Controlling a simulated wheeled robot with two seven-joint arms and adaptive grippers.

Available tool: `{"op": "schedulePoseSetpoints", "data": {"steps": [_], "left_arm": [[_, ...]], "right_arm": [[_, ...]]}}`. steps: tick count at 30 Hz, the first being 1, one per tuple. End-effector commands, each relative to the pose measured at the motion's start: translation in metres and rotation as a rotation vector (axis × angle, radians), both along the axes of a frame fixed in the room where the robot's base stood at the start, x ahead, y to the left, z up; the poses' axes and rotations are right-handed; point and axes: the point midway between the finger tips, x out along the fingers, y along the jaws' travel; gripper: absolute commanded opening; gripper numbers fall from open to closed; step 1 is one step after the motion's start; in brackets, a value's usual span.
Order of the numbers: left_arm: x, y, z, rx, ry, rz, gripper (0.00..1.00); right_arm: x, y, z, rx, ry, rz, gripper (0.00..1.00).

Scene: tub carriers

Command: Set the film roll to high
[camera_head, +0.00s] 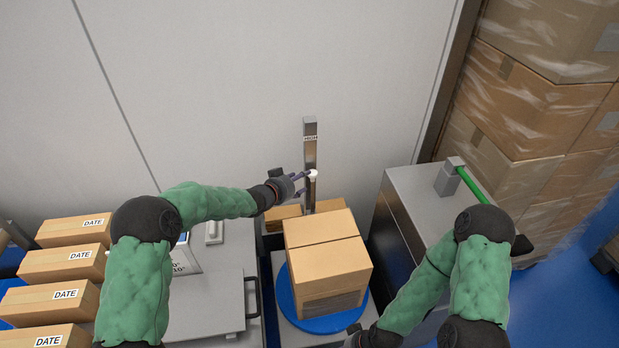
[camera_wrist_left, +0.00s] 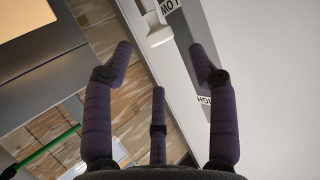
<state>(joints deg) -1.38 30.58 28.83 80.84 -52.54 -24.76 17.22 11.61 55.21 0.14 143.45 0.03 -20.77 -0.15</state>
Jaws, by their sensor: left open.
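The white film roll (camera_head: 313,174) sits on the mast below that label. It also shows in the left wrist view (camera_wrist_left: 159,36), beside an upside-down label that seems to read LOW. My left gripper (camera_head: 304,183) is open beside the film roll, its fingers pointing at the mast. In the left wrist view its fingers (camera_wrist_left: 160,60) are spread on both sides of the roll, with no clear contact. My right gripper (camera_head: 366,338) is at the bottom edge, its fingers unclear.
A cardboard box (camera_head: 327,252) stands on the blue turntable (camera_head: 286,297) just in front of the mast. Boxes marked DATE (camera_head: 68,264) are at the left. A grey cabinet (camera_head: 402,197) with a green bar (camera_head: 474,186) and wrapped cartons (camera_head: 505,130) are at the right.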

Motion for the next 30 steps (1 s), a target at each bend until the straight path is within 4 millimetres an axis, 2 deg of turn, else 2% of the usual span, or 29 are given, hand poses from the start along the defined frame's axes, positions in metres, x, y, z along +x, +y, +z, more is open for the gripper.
{"op": "schedulePoseSetpoints", "data": {"steps": [6,12,26,27,30], "left_arm": [[0.027,-0.019,-0.016,0.001,-0.001,-0.002,0.58],[0.043,-0.030,-0.023,0.000,0.000,-0.001,0.58],[0.051,-0.035,-0.026,0.001,-0.001,0.000,0.58],[0.051,-0.034,-0.026,0.001,-0.001,0.000,0.55],[0.051,-0.034,-0.026,0.001,-0.001,0.000,0.27]], "right_arm": [[0.000,0.000,-0.008,0.000,0.000,0.000,0.35],[0.000,0.000,-0.011,0.000,0.000,0.000,0.35],[0.000,0.000,-0.012,0.000,0.000,0.000,0.35],[0.000,0.000,-0.012,0.000,0.000,0.000,0.35],[0.000,0.000,-0.012,0.000,0.000,0.000,0.35]]}}
